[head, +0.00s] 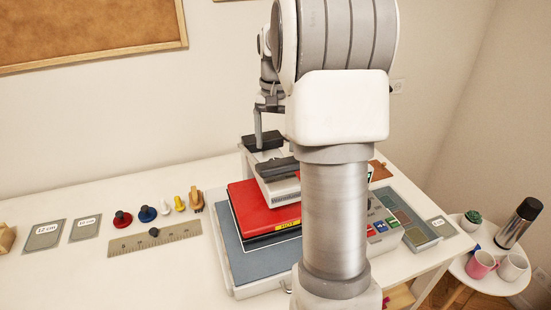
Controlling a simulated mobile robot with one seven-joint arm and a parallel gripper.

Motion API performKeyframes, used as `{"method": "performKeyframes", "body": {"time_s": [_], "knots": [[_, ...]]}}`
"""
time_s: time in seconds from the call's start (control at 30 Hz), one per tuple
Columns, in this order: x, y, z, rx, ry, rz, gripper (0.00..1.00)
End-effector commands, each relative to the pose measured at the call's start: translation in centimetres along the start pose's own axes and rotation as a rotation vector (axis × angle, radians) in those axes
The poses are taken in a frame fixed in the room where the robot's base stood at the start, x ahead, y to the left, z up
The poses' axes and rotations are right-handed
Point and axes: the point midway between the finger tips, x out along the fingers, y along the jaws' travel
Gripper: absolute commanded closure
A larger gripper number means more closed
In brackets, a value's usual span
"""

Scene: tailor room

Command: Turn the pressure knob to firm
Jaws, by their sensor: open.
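A heat press (258,262) stands on the table, with a red plate (262,208) that bears a yellow "HOT" label. Its light upper part (283,188) carries dark grips or pads. I cannot make out the pressure knob or its setting; part of the press is hidden behind my arm. My gripper (260,132) is open, above the rear of the press, close to a black block (262,141) there. I cannot tell whether it touches that block. A control box (384,227) with coloured buttons shows just right of my arm.
Left on the white table (60,285) lie a ruler (180,236), labelled cards (45,234), red (122,220) and blue (147,214) knobbed pieces and small tools. A side table (490,282) at right holds mugs, a flask (518,224) and a plant. The table's front left is clear.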

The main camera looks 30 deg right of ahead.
Motion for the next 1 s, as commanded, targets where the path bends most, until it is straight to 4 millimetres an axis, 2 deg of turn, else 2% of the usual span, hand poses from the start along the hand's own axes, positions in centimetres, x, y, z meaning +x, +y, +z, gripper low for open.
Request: {"method": "performKeyframes", "body": {"time_s": [0.1, 0.3, 0.47, 0.7, 0.77, 1.0], "knots": [[2.4, 0.1, 0.1, 0.001, -0.004, 0.001, 0.14], [5.0, 0.1, 0.0, 0.001, -0.002, 0.001, 0.14], [5.7, 0.1, 0.0, 0.000, 0.000, 0.000, 0.14], [5.8, 0.0, 0.0, 0.000, 0.000, 0.000, 0.14], [5.8, 0.0, 0.0, 0.000, 0.000, 0.000, 0.23], [5.8, 0.0, 0.0, 0.000, 0.000, 0.000, 0.66]]}}
